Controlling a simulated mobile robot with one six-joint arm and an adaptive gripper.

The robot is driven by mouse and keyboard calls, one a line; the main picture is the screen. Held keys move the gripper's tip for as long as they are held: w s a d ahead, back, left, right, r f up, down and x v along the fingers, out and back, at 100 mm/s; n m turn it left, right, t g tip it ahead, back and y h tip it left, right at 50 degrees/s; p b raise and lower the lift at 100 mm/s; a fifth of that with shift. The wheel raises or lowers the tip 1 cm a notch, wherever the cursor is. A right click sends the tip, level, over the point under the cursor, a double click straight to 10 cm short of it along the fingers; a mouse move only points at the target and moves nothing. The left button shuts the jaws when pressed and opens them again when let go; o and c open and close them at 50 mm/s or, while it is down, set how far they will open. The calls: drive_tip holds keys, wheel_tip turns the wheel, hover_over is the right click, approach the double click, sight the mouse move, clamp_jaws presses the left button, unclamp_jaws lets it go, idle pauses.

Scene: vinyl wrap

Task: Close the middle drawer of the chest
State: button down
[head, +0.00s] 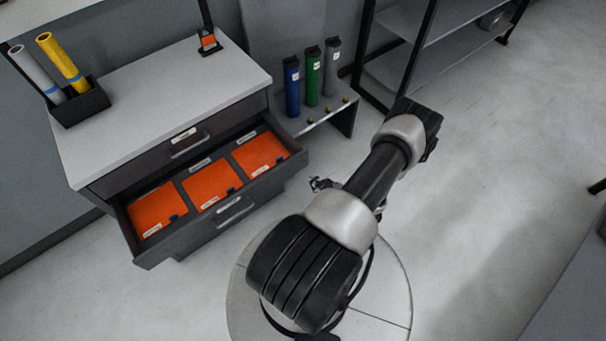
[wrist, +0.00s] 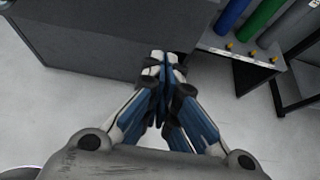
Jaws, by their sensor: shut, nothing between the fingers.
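The chest (head: 97,175) stands at the left in the head view, dark grey with a pale top. Its middle drawer (head: 212,217) is pulled out below the shut top drawer (head: 150,163). Orange pads (head: 210,184) lie inside the open drawer. My gripper (head: 318,184) shows just right of the drawer's right front corner, apart from it in that view, mostly hidden behind my arm. In the wrist view my gripper (wrist: 164,62) is shut and empty, with its tips close to a dark grey panel (wrist: 110,35) of the chest. I cannot tell whether they touch.
A low shelf (head: 335,115) with blue, green and grey rolls stands right of the chest. A dark holder (head: 84,104) with a grey and a yellow roll sits on the chest top. A black-framed rack (head: 415,50) stands at the back. Floor (head: 500,190) to the right is clear.

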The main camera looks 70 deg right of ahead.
sight(297, 169)
drive_tip(key=w+d, duration=0.1)
drive_tip(key=w+d+f, duration=0.1)
drive_tip(key=w, duration=0.1)
drive_tip(key=w+d+b, duration=0.1)
drive_tip(key=w, duration=0.1)
drive_tip(key=shift+f, duration=0.35)
drive_tip(key=shift+w+d, duration=0.25)
drive_tip(key=shift+w, duration=0.15)
drive_tip(key=shift+w+d, duration=0.1)
drive_tip(key=shift+d, duration=0.05)
